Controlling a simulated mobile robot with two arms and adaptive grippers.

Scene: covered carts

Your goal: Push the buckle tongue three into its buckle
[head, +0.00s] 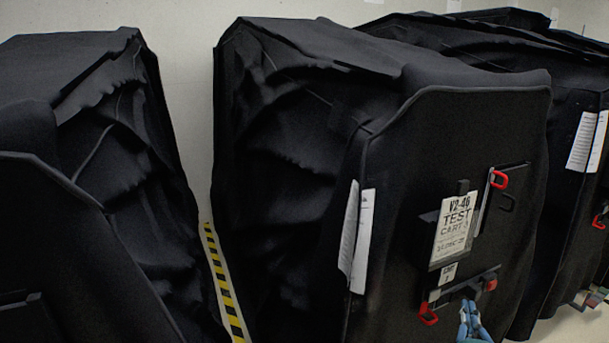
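A black covered cart (420,190) stands in the middle right, with a paper label reading "V2-46 TEST CART" (455,229) on its front. Below the label a lower strap (463,284) runs across the cover, with a red piece (428,314) at its left end and another red piece (491,284) at its right end. A red piece (498,179) also shows at the upper strap. I cannot tell which is tongue three. My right gripper (469,309), blue and pale, is at the bottom edge, just below the lower strap; its finger opening is too small to tell. My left gripper is not in view.
Another covered cart (85,230) stands at the left and one (565,120) at the right. Yellow and black floor tape (222,284) marks a narrow gap between the left and middle carts. Paper sheets (362,240) hang on the middle cart's left side.

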